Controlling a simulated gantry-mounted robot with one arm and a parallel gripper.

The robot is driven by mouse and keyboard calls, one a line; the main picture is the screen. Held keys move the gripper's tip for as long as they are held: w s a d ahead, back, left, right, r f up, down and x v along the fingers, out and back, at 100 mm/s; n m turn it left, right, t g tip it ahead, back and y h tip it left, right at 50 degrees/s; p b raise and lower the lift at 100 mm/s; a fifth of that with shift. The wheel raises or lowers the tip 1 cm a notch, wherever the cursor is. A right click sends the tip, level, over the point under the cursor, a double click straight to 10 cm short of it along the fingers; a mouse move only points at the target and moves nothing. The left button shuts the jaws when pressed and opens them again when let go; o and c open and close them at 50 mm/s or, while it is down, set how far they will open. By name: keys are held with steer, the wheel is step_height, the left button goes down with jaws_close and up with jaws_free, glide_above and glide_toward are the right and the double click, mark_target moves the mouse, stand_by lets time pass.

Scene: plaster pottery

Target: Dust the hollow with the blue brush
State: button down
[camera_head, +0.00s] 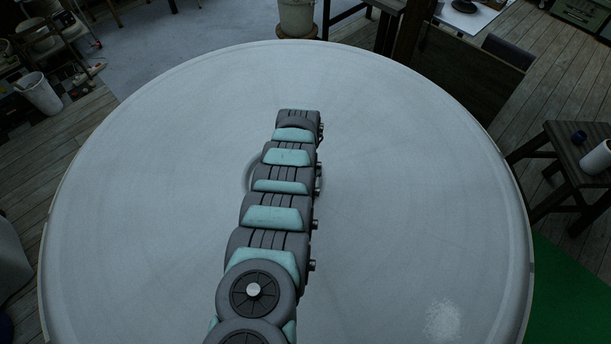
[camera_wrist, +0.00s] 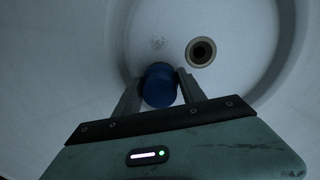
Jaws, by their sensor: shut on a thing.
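My gripper (camera_wrist: 160,82) is shut on the blue brush (camera_wrist: 160,86), whose rounded blue end shows between the two grey fingers in the wrist view. The brush and fingers are over a white, round-walled surface, apparently the hollow (camera_wrist: 225,85). Whether the brush touches the surface I cannot tell. In the head view my arm covers the middle of the large round white plaster piece (camera_head: 420,150). Only a curved edge (camera_head: 248,172) of a central ring shows beside the arm. The brush is hidden there.
A dark round hole with a tan rim (camera_wrist: 201,52) is right of the brush in the wrist view. A pale speckled patch (camera_head: 443,320) lies at the plaster's lower right. A dark stool (camera_head: 565,150) stands at right, a white bucket (camera_head: 40,92) at left.

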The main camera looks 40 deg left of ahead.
steer(key=shift+s+a+p, duration=0.1)
steer(key=shift+s+p, duration=0.25)
steer(key=shift+s+r, duration=0.1)
steer(key=shift+s+a+r+p, duration=0.1)
steer(key=shift+s+p, duration=0.35)
steer(key=shift+p, duration=0.65)
steer(key=shift+s+a+p, duration=0.15)
steer(key=shift+s+p, duration=0.65)
steer(key=shift+p, duration=0.3)
steer(key=shift+s+f+p, duration=0.3)
steer(key=shift+s+p, duration=0.05)
steer(key=shift+s, duration=0.05)
steer(key=s+p, duration=0.2)
steer(key=p, duration=0.1)
steer(key=shift+s+a+r+p, duration=0.15)
steer(key=shift+s+p, duration=0.15)
steer(key=shift+s, duration=0.1)
steer(key=shift+s+a+f, duration=0.15)
steer(key=shift+s+f, duration=0.05)
steer(key=shift+s, duration=0.15)
